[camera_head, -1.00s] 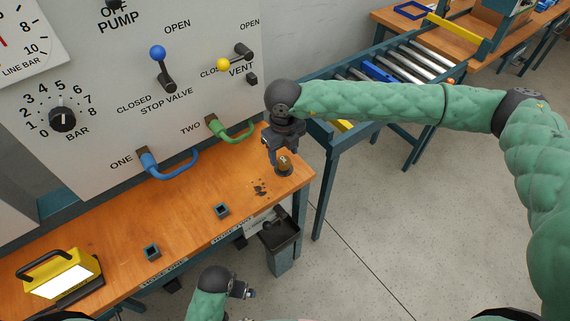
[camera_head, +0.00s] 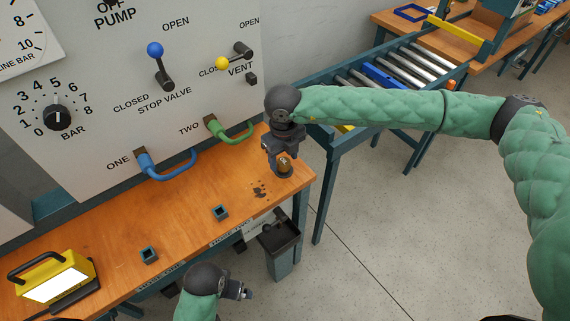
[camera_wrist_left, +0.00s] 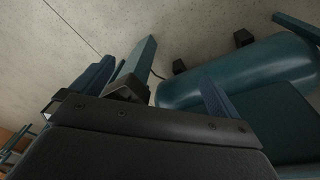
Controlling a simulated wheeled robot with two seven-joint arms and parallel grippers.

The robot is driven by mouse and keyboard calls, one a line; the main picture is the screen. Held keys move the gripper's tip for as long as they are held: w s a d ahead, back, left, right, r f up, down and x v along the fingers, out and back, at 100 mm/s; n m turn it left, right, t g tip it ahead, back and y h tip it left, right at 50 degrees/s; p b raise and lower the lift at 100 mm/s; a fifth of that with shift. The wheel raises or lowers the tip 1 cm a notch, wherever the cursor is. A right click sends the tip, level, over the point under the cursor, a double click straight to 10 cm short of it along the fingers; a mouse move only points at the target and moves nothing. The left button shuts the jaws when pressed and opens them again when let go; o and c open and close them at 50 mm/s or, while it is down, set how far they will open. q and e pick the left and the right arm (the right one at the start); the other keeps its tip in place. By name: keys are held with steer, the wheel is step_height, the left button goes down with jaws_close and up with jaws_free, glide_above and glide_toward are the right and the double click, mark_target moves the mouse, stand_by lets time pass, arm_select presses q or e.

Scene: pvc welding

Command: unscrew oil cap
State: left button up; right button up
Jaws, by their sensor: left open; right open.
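A small brown-gold cap (camera_head: 285,163) with a dark mark on top stands at the right end of the wooden bench (camera_head: 190,215), on a dark round base. My right gripper (camera_head: 279,154) points down just above and beside it, its jaws open. Whether a finger touches the cap is too small to tell. My left gripper (camera_head: 243,291) is low in front of the bench, open and empty, away from the cap. In the left wrist view, a dark body fills the foreground and the cap is not seen.
Dark spots (camera_head: 259,190) lie beside the cap. Two small square sockets (camera_head: 220,212) and a lit yellow lamp (camera_head: 52,281) are on the bench. A dark bin (camera_head: 279,237) hangs at the front; a teal tank (camera_wrist_left: 245,75) lies below.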

steer(key=c, duration=1.1)
arm_select(q)
steer(key=shift+r, duration=0.1)
steer(key=shift+s+r, duration=0.1)
steer(key=shift+r, duration=0.35)
steer(key=shift+s+r, duration=0.1)
steer(key=shift+r, duration=0.05)
